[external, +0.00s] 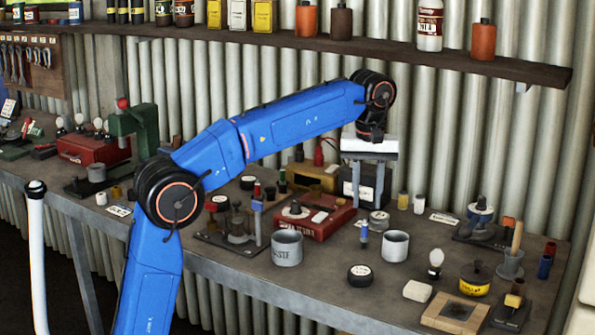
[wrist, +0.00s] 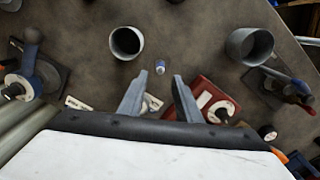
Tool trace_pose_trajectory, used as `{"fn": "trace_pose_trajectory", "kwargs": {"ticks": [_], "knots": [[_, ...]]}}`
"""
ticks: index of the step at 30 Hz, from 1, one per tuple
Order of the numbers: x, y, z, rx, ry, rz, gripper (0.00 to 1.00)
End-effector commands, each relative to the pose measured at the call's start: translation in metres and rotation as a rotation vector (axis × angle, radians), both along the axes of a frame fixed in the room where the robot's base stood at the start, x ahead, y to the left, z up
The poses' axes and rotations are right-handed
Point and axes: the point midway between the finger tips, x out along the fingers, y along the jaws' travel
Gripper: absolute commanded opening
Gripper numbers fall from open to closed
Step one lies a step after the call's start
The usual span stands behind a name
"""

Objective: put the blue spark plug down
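The blue spark plug (external: 364,233) stands upright on the workbench between two grey cups in the external view. It also shows in the wrist view (wrist: 160,67), just beyond the fingertips and roughly between them. My gripper (external: 368,190) is above and a little behind the plug in the external view, pointing down. In the wrist view my gripper (wrist: 161,76) has its two fingers spread apart with nothing between them. A gap shows between the fingertips and the plug, so they look apart.
A grey cup marked as waste (external: 287,248) stands left of the plug, and another grey cup (external: 395,246) stands close on its right. A red box (external: 312,217) lies behind to the left. A round black tin (external: 360,275) is in front. The shelf (external: 300,42) runs above.

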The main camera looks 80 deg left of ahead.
Motion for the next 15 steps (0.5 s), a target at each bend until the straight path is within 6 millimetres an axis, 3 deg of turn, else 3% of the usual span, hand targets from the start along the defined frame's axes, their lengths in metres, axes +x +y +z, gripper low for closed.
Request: {"fn": "trace_pose_trajectory", "kwargs": {"ticks": [6, 15], "knots": [[0.001, 0.000, 0.035, 0.001, -0.001, 0.000, 0.31], [0.000, 0.000, 0.053, 0.000, 0.001, 0.000, 0.31]]}}
